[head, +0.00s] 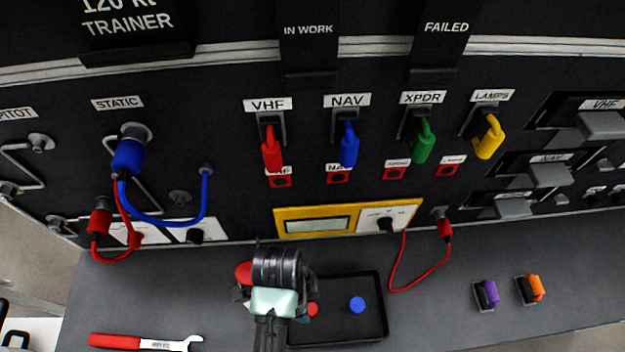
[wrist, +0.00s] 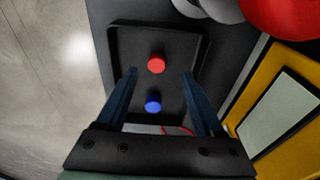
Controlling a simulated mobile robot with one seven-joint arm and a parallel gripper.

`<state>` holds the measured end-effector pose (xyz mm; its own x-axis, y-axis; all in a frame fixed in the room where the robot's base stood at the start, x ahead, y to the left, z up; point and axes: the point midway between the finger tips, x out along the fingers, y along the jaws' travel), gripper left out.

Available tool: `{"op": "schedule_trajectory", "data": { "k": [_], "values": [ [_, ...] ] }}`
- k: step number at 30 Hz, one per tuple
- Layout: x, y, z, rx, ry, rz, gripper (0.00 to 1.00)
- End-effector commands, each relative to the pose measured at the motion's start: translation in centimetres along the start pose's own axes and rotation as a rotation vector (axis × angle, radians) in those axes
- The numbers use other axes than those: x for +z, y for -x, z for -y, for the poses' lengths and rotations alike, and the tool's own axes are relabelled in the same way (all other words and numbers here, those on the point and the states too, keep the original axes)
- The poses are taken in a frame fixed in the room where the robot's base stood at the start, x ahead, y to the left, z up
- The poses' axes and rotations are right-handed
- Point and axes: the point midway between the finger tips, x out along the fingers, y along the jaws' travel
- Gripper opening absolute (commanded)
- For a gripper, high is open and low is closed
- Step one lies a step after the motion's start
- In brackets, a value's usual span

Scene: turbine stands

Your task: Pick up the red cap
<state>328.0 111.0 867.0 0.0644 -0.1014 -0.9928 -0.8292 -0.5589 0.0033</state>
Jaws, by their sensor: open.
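The red cap (wrist: 156,65) stands in a black tray (wrist: 118,40) in the wrist view, towards the far end of the tray. A blue cap (wrist: 153,105) sits nearer to my gripper in the same tray. My gripper (wrist: 158,73) is open and empty, with its two fingers over the tray, one on each side of the caps. The red cap appears between the fingertips; the height gap is hard to tell. In the head view my arm partly hides the red cap (head: 312,309), while the blue cap (head: 357,304) shows clearly.
A yellow-framed panel (head: 290,213) with a display stands behind the tray. A red cable (head: 402,270) loops down right of it. A red-handled wrench (head: 115,341) lies at left; purple (head: 489,293) and orange (head: 534,288) pieces lie at right.

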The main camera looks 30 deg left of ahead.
Motion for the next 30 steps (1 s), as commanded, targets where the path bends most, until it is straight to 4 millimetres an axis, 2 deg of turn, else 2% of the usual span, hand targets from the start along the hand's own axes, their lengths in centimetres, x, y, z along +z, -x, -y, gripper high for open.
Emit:
{"op": "schedule_trajectory", "data": {
  "k": [3,8,16,20,26,30],
  "values": [
    [-0.1,-1.3,0.0,0.001,0.000,0.000,0.69],
    [-0.2,-2.3,-0.2,0.000,-0.001,0.000,0.69],
    [-0.6,-6.1,-0.7,-0.001,0.000,0.000,0.69],
    [-0.6,-6.8,-0.6,-0.003,0.000,0.000,0.69],
    [-0.6,-6.8,-0.6,-0.004,0.000,0.000,0.69],
    [-0.6,-6.8,-0.6,-0.004,0.000,0.000,0.46]
  ]
}}
